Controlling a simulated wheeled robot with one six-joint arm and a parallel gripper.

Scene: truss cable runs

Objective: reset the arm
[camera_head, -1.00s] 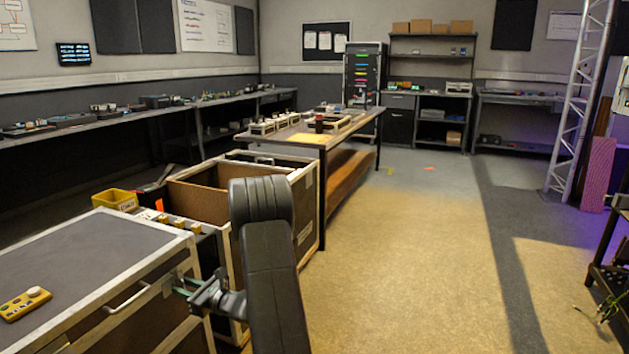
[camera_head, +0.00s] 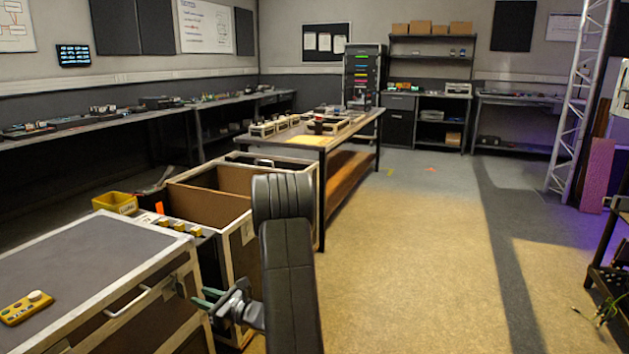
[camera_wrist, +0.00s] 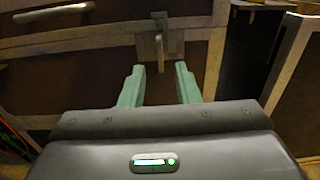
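My gripper (camera_head: 207,298) is at the lower middle of the head view, beside the right end of the closed flight case (camera_head: 85,262). In the wrist view its two green fingers (camera_wrist: 160,82) stand apart with nothing between them. A metal latch (camera_wrist: 158,45) on the case lies just beyond the fingertips in the wrist view. It shows no contact with the fingers. My dark arm rises in the middle of the head view and hides part of the open case behind it.
An open case (camera_head: 208,205) with brown inner walls stands behind the closed one. A yellow remote (camera_head: 26,307) lies on the closed lid. A yellow bin (camera_head: 115,202) sits behind it. A worktable (camera_head: 325,140) stands farther back. The floor (camera_head: 420,260) to the right is clear.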

